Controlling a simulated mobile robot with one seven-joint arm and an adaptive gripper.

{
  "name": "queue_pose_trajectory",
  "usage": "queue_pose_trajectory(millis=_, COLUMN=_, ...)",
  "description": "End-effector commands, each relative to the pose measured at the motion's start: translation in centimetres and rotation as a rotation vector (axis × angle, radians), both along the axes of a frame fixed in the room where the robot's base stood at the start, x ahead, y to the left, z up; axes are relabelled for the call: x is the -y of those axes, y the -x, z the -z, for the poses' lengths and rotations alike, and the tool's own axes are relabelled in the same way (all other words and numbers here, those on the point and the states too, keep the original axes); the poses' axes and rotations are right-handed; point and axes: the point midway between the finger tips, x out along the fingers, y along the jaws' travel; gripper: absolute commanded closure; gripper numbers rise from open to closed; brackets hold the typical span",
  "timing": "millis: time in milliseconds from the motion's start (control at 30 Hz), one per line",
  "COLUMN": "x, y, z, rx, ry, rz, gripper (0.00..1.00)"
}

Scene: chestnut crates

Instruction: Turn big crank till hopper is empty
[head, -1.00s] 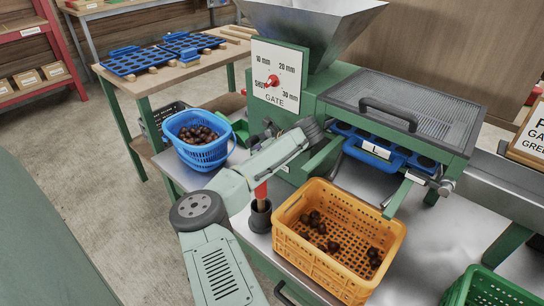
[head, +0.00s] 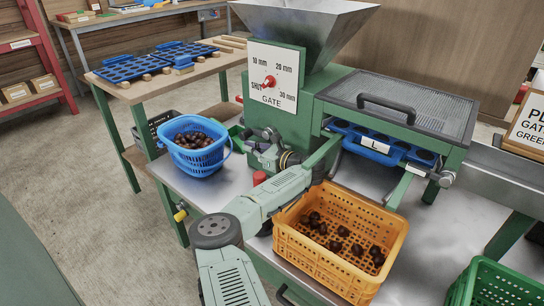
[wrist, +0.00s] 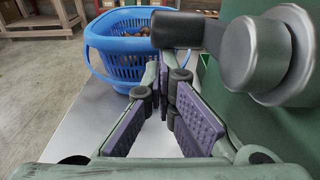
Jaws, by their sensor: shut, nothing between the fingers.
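The grey metal hopper (head: 305,30) stands on top of the green machine; its inside is hidden from this angle. In the wrist view, a large silver crank hub (wrist: 258,55) sits on the machine's green side, with a black grip (wrist: 178,30) reaching left from it. My gripper (wrist: 163,75), with purple pads, is shut and empty, its tips just below the black grip; I cannot tell whether they touch it. In the head view, my gripper (head: 268,152) is beside the machine's lower front, and my arm hides much around it. The gate panel (head: 272,108) has a red knob.
A blue basket of chestnuts (head: 193,172) stands left of the machine. An orange crate (head: 330,270) with several chestnuts is in front. A green crate (head: 478,290) is at lower right. A blue tray labelled L (head: 374,144) sits under the grille. A red-topped object (head: 259,177) is close behind my arm.

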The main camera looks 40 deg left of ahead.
Motion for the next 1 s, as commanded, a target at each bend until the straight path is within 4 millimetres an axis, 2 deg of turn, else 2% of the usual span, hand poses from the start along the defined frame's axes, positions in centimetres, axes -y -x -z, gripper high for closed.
queue_pose_trajectory(millis=200, x=-0.42, y=-0.10, z=-1.00, rx=0.003, ry=-0.017, rz=0.001, gripper=1.00)
queue_pose_trajectory(millis=1000, x=-1.04, y=-0.01, z=-1.31, rx=0.001, ry=-0.015, rz=-0.001, gripper=1.00)
